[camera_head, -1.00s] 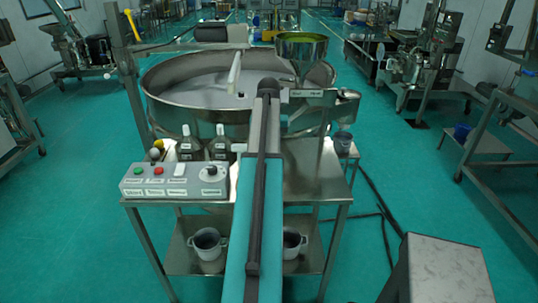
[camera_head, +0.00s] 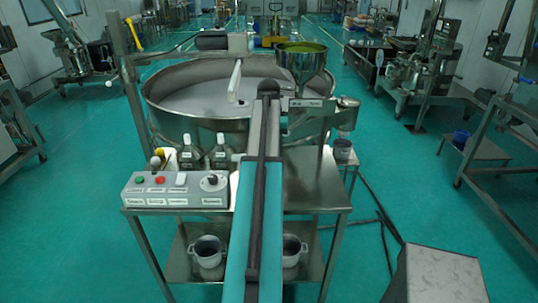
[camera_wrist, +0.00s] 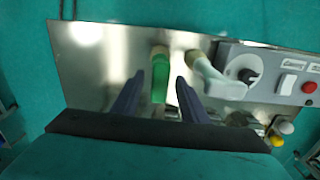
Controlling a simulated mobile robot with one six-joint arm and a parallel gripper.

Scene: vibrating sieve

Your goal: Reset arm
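My arm (camera_head: 253,220), with teal sides and a black strip, runs up the middle of the head view toward the sieve. My gripper (camera_wrist: 160,77) shows in the wrist view as two dark blue fingers standing well apart, so it is open. A green handle-like object (camera_wrist: 159,80) with a tan end appears between the fingers; I see no contact with either one. The gripper itself cannot be made out in the head view.
A round steel sieve (camera_head: 165,118) stands beyond the steel table (camera_head: 315,185). A control box (camera_head: 175,190) and two dark bottles (camera_head: 220,155) are on its left. A funnel (camera_head: 302,65) is at right. Pots (camera_head: 208,252) sit on the lower shelf.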

